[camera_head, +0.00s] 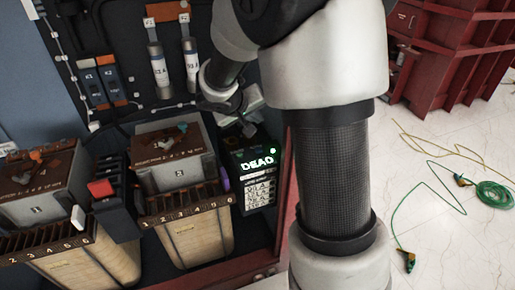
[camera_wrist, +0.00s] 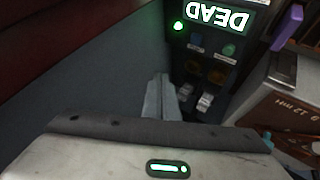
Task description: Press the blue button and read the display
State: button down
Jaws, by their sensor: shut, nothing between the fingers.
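The display (camera_head: 258,163) is on a dark panel box in the head view and reads "DEAD" in lit letters. The display also shows upside down in the wrist view (camera_wrist: 225,17). A green light glows beside it. Below the display in the wrist view are several small buttons or sockets; one looks dimly bluish (camera_wrist: 196,39), but I cannot tell its colour surely. My gripper (camera_head: 247,128) is shut and empty, just above the panel box in the head view. In the wrist view the closed fingers (camera_wrist: 159,84) point toward the panel's side, apart from the buttons.
Two numbered transformers stand left of the panel; the nearer one (camera_head: 181,170) is beside it. A box with a red button (camera_head: 101,188) sits between them. Cylinders (camera_head: 160,70) hang on the back board. Green cable (camera_head: 490,195) and red crates (camera_head: 460,65) are right.

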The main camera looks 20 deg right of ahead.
jog(key=shift+f, duration=0.15)
jog(key=b, duration=0.6)
send_over(256, 151)
notch_tip(256, 151, down, 8)
jog(key=shift+s+d+r, duration=0.1)
jog(key=shift+f+b, duration=0.4)
jog(key=shift+b, duration=0.15)
dwell(1.2)
jog(key=shift+f+b, duration=0.4)
jog(key=shift+b, duration=0.1)
jog(key=shift+f, duration=0.45)
dwell(0.7)
jog(key=shift+r+p, duration=0.35)
jog(key=shift+r, duration=0.55)
